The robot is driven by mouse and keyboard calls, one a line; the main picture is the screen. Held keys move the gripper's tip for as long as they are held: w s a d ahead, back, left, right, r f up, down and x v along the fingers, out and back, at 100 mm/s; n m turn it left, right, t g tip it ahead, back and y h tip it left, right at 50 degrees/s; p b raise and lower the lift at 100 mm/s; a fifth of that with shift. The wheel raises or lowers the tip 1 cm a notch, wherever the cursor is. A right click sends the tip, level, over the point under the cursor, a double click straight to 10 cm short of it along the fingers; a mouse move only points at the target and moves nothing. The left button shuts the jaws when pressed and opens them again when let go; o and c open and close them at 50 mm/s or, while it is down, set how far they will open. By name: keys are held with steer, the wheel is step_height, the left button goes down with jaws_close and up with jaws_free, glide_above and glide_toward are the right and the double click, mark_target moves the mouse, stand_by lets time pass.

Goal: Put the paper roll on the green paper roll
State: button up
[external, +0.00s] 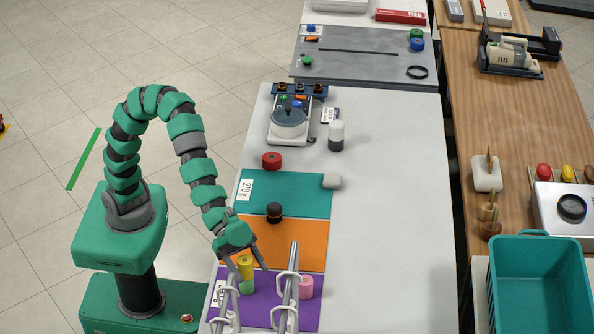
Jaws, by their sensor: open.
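A yellow paper roll (245,266) appears to stand on a green paper roll (246,288) on the purple mat (268,310). My gripper (247,268) points down with its fingers spread on either side of the yellow roll. I cannot tell whether a finger touches it. The green roll's lower part is close behind white and metal rods at the front. A pink roll (306,287) stands to the right on the same mat.
Upright metal rods (291,275) stand close to the right of my gripper. A dark roll (274,211) sits at the orange mat's far edge, and a red roll (271,160) lies beyond the teal mat (290,195). The white counter (390,220) is clear on the right.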

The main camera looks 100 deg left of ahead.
steer(key=p+v, duration=0.2)
steer(key=v, duration=1)
steer(key=shift+s, duration=0.1)
steer(key=w+a+r+n+t+y, duration=0.25)
steer(key=w+a+r, duration=0.25)
steer(key=a+r, duration=0.5)
steer(key=w+a+r+n+t+y, duration=0.25)
steer(key=w+a+r, duration=0.25)
steer(key=a+r, duration=0.45)
steer(key=s+a+r+n+t+y, duration=0.1)
steer(key=s+a+r+n+y, duration=0.1)
steer(key=a+r, duration=0.4)
steer(key=s+a+r+n+t+y, duration=0.1)
steer(key=s+a+r+n+y, duration=0.2)
steer(key=r, duration=0.9)
steer(key=s+a, duration=0.1)
steer(key=a, duration=0.2)
steer(key=shift+s+a, duration=0.2)
steer(key=shift+s, duration=0.2)
steer(key=shift+r, duration=0.2)
